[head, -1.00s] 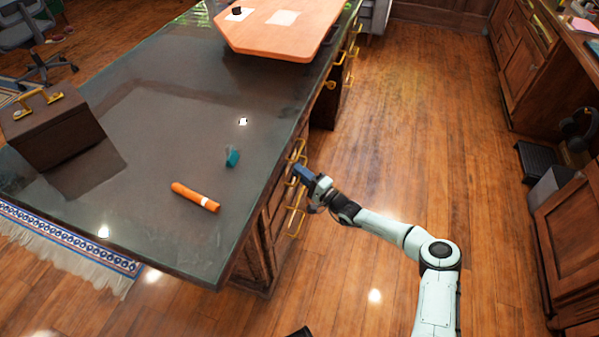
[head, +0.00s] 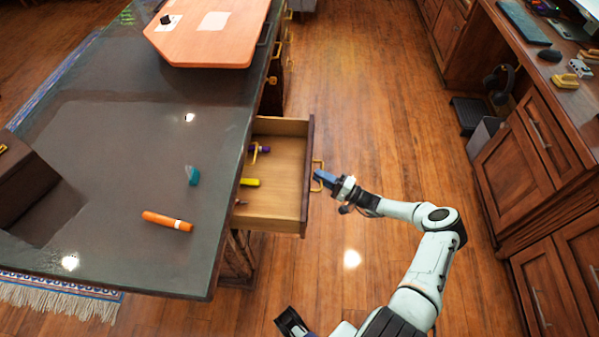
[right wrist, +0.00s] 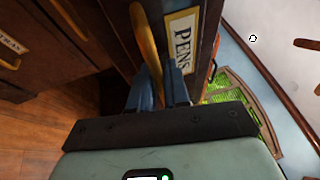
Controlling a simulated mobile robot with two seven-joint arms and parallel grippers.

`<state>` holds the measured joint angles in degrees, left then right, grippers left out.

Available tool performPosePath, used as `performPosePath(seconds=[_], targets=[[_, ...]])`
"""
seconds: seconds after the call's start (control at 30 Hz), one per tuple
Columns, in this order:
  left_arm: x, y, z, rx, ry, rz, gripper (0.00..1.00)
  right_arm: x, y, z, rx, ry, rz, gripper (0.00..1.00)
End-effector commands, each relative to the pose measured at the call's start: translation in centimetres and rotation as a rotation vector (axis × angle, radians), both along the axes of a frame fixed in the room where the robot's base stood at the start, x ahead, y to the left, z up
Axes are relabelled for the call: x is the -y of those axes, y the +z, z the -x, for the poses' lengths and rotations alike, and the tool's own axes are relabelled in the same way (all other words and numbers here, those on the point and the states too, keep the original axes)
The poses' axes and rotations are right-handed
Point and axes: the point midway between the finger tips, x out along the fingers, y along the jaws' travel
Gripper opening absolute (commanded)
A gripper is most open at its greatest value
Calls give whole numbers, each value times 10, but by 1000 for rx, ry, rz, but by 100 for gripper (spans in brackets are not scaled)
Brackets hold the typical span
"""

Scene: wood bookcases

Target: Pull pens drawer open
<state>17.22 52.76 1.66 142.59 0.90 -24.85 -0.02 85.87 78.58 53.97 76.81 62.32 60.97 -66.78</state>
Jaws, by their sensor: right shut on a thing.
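The pens drawer (head: 275,206) stands pulled out to the right from under the dark table in the head view. Inside are a purple item (head: 265,149), a yellow pen-like item (head: 250,182) and a small reddish item. The front bears a "PENS" label (right wrist: 182,42) in the right wrist view. My right gripper (head: 320,177) is shut on the drawer's gold handle (head: 317,168); the handle also shows between its blue fingers in the right wrist view (right wrist: 146,45). A dark part at the bottom edge seems to be my left gripper (head: 290,322); its jaws are unclear.
An orange marker (head: 167,221) and a teal item (head: 193,175) lie on the table (head: 120,215). An orange board (head: 215,35) is at its far end, a brown box (head: 25,185) at left.

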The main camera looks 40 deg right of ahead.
Motion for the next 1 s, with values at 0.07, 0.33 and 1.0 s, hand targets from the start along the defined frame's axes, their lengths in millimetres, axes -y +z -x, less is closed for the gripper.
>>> performPosePath(seconds=[0.07, 0.33, 1.0], targets=[[0, -1, 0, 1, 0, 0, 43, 11, -1, 13, -1, 0, 0, 0], [0, -3, -2, 5, 2, -1, 43, 33, -1, 40, -2, 3, -2, 0], [0, -4, -2, 7, 2, -2, 43, 39, -1, 47, -1, 3, -1, 37]])
